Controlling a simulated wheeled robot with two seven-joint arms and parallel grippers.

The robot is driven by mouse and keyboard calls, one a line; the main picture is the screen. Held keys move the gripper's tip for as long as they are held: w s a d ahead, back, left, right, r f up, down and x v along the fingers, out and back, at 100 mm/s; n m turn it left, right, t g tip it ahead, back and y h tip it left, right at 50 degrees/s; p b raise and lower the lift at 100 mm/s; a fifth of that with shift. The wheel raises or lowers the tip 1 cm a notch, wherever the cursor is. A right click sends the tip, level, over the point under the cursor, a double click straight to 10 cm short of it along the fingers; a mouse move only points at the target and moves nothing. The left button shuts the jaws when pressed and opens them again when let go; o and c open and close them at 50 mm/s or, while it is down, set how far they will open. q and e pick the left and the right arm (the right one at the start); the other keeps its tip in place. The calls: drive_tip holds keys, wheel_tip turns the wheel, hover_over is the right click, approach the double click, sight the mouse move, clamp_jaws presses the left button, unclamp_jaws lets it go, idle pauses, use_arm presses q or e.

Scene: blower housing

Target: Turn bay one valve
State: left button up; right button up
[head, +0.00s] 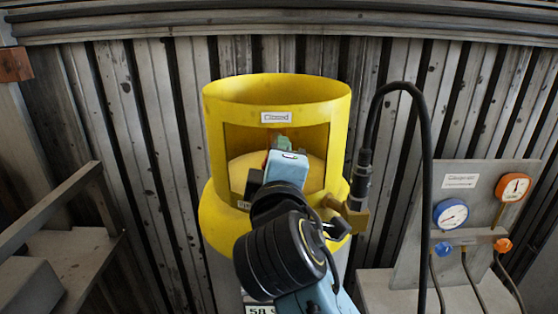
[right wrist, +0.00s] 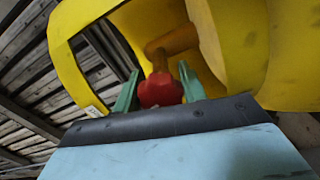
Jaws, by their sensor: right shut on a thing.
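A yellow gas cylinder (head: 222,222) with a tall open collar (head: 310,88) stands at the middle of the head view, and a label on the collar reads "Closed". My right arm reaches through the collar's opening. In the right wrist view a red valve knob (right wrist: 160,92) sits on a brass-coloured stem (right wrist: 172,42) inside the yellow collar (right wrist: 244,40). My right gripper (right wrist: 158,90) has its green fingers on either side of the knob and is shut on it. In the head view my arm mostly hides the knob. My left gripper is not in view.
A brass fitting (head: 350,214) with a black hose (head: 428,170) is at the cylinder's right. A gauge panel (head: 480,208) with blue and orange gauges stands further right. A grey metal frame (head: 50,212) is at the left. A corrugated wall is close behind.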

drive_tip(key=m, duration=0.4)
drive_tip(key=shift+f, duration=0.1)
idle(0.5)
drive_tip(key=o, duration=1)
drive_tip(key=shift+c, duration=0.2)
